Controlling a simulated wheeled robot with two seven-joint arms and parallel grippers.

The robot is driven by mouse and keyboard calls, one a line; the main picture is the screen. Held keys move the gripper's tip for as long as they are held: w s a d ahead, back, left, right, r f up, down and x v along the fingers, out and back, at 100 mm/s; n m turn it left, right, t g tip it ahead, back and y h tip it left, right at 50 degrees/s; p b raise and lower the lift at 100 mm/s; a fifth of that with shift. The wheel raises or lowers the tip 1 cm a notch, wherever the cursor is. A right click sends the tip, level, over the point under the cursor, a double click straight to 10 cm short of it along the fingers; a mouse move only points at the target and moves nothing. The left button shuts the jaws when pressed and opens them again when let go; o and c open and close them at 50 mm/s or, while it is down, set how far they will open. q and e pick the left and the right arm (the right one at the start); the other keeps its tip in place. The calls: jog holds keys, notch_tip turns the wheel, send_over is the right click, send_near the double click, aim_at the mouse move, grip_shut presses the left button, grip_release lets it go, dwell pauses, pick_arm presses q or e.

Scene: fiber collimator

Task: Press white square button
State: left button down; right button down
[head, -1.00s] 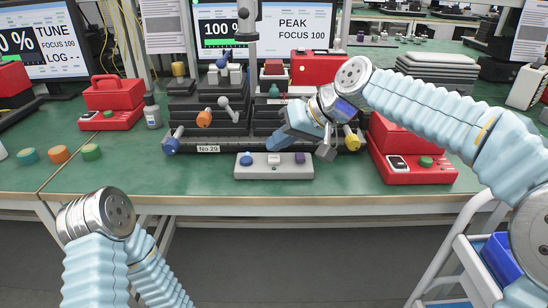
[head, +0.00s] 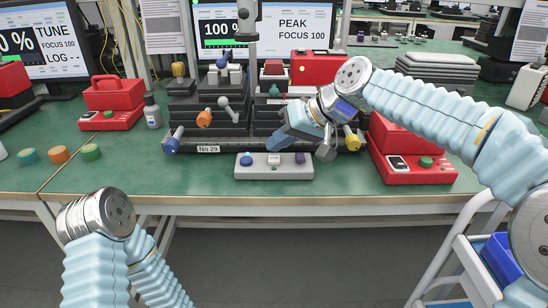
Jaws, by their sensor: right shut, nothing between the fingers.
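A grey control box (head: 238,173) lies on the green table near its front edge. The white square button (head: 274,160) sits in the middle of its top, between a round blue knob (head: 247,160) and a purple button (head: 300,158). My right gripper (head: 274,144) reaches in from the right with its fingers shut and empty. Its tip shows just behind and above the white button. I cannot tell whether it touches the button. My left arm shows at the lower left, but its gripper is out of view.
Behind the box stands a black stage assembly (head: 210,146) with orange, blue and yellow knobs. A red device (head: 410,175) is to the right. Coloured caps (head: 59,154) and a bottle (head: 152,112) are to the left.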

aim_at(279, 159)
dwell(0.4)
jog(key=shift+f+b, duration=0.35)
jog(key=shift+f, duration=0.05)
jog(key=shift+f+b, duration=0.35)
jog(key=shift+f, duration=0.15)
dwell(0.5)
jog(key=shift+r, duration=0.1)
jog(key=shift+r+p, duration=0.8)
notch_tip(279, 159, up, 5)
jog(key=p, duration=0.4)
jog(key=shift+r+p, duration=0.1)
jog(key=shift+p, duration=0.2)
dwell(0.4)
